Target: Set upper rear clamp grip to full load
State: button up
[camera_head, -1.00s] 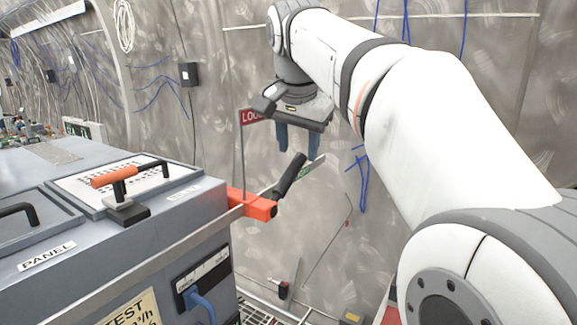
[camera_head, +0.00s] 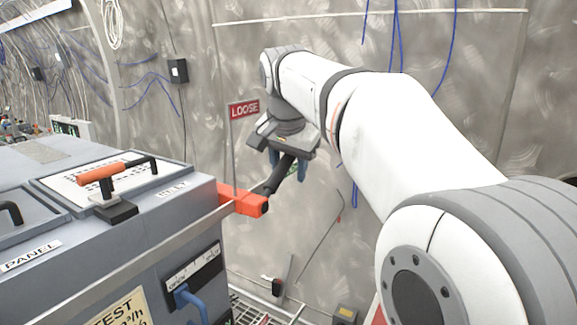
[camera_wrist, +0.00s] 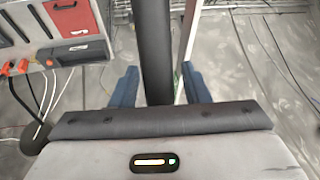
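An orange clamp (camera_head: 245,202) sits at the far right corner of the grey cabinet. Its black lever grip (camera_head: 280,172) slants up and to the right. A red sign reading LOOSE (camera_head: 244,109) stands on a post above the clamp. My gripper (camera_head: 289,165) points down at the grip, with its blue fingers spread. In the wrist view the black grip (camera_wrist: 153,50) runs between the two fingers (camera_wrist: 160,88), with a visible gap on each side. A strip with some green (camera_wrist: 187,45) lies just right of the grip, largely edge-on.
The grey cabinet (camera_head: 130,250) fills the left, with an orange-handled lever (camera_head: 101,175) on top and a blue lever (camera_head: 189,298) on its side face. A metal tunnel wall (camera_head: 330,240) stands behind the gripper. Orange connectors with cables (camera_wrist: 22,66) show at left in the wrist view.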

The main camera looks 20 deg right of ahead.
grip_shut()
jog(key=shift+a, duration=0.1)
dwell(0.4)
